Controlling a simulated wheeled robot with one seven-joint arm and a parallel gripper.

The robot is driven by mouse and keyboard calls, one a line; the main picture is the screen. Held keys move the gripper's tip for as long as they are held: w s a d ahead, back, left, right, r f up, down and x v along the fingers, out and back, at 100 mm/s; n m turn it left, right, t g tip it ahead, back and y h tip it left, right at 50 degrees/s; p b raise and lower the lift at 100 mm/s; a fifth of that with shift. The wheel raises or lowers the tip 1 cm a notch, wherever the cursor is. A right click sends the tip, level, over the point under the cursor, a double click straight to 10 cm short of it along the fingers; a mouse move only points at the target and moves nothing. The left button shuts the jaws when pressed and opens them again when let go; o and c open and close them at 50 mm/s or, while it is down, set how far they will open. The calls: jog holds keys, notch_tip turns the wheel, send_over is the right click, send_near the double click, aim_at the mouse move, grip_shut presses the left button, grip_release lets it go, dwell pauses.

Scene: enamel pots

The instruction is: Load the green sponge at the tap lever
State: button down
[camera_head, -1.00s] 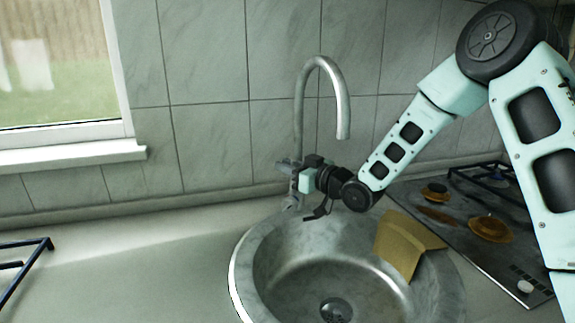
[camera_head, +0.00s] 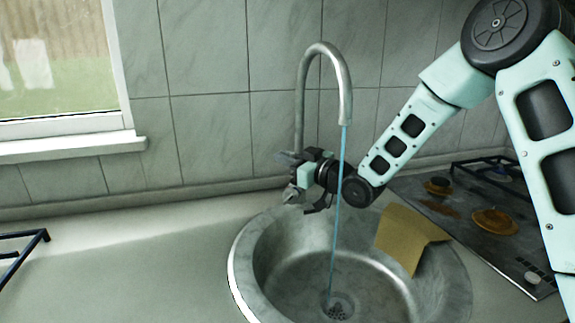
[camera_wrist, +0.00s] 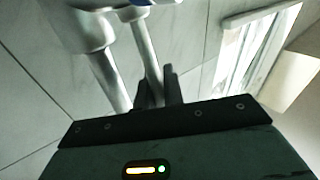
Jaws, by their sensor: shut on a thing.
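The curved metal tap (camera_head: 301,100) stands behind the sink, and a thin blue stream of water (camera_head: 338,215) falls from its spout into the basin. My gripper (camera_head: 290,160) is at the tap's base and is shut on the tap lever, which is mostly hidden by the jaws. I see no green sponge in either view.
The round metal sink (camera_head: 262,280) has a drain at its bottom. A mustard-yellow cloth (camera_head: 408,238) hangs over its right rim. A stained hob (camera_head: 450,218) lies to the right. The left counter (camera_head: 130,265) is mostly clear, with a dark rack (camera_head: 25,248) at its edge.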

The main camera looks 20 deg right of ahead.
jog(key=c, duration=1.8)
grip_release()
jog(key=b+v, duration=0.1)
jog(key=v, duration=1.6)
jog(key=shift+s+d, duration=0.15)
jog(key=s+a+f+g+h+p, duration=0.2)
jog(key=s+a+g+h+p, duration=0.4)
jog(key=a, duration=0.5)
jog(key=s+a+r+g+h+p, duration=0.1)
jog(key=s+g, duration=0.2)
jog(key=s, duration=0.4)
jog(key=s+a+r+g+h+p, duration=0.1)
jog(key=s+g, duration=0.2)
jog(key=s, duration=0.4)
jog(key=s+a+r+g+h+p, duration=0.1)
jog(key=s+a+g, duration=0.1)
jog(key=s, duration=0.6)
jog(key=shift+r+g+h, duration=0.15)
jog(key=shift+g+h, duration=0.25)
jog(key=shift+g, duration=0.3)
